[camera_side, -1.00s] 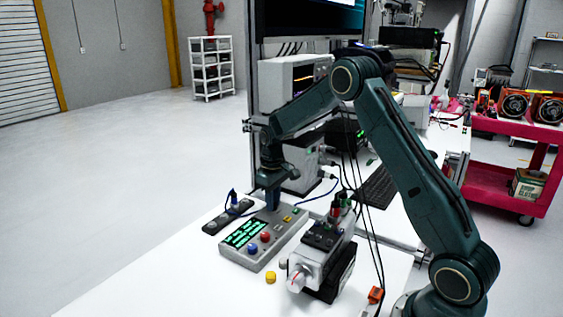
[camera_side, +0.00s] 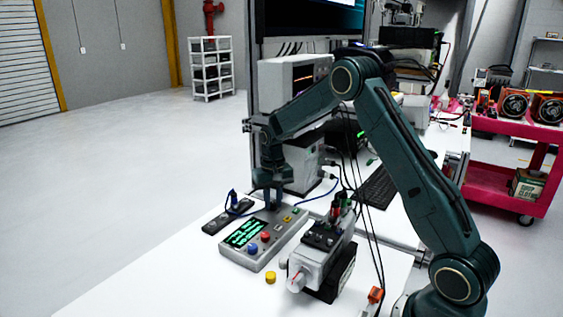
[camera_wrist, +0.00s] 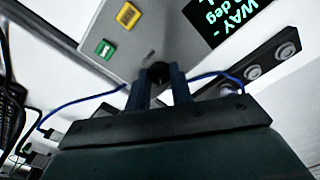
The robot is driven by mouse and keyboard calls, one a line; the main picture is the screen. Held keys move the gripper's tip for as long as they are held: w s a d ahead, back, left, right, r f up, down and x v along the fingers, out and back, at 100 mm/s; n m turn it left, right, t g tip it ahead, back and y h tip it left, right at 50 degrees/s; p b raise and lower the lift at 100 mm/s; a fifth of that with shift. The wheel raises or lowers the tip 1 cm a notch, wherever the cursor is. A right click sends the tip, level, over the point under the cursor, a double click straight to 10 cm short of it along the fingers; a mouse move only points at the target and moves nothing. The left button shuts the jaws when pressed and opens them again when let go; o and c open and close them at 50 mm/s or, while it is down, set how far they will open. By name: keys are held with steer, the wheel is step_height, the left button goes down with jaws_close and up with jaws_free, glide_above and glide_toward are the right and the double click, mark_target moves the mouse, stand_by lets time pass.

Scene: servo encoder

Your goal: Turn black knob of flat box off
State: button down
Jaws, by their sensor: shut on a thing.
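The flat grey box (camera_side: 270,255) lies on the white table, with a lit green display (camera_side: 246,232) and red and blue knobs on its top. My gripper (camera_side: 273,203) points down over the far end of the box. In the wrist view its two fingers (camera_wrist: 164,80) are closed around the black knob (camera_wrist: 159,72) near the box's edge. The knob is mostly hidden between the fingers, and in the side view the gripper covers it.
A black power strip (camera_side: 226,217) with a blue cable lies left of the box. A servo motor unit (camera_side: 322,256) stands to the right, with a yellow cap (camera_side: 271,277) in front. A keyboard (camera_side: 377,188) lies farther back. The table's front left is clear.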

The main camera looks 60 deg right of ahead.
mark_target(273, 204)
stand_by(0.3)
steer(key=c, duration=1.2)
jaws_free()
steer(key=shift+c, duration=0.2)
steer(key=shift+r, duration=0.1)
step_height(273, 204, up, 14)
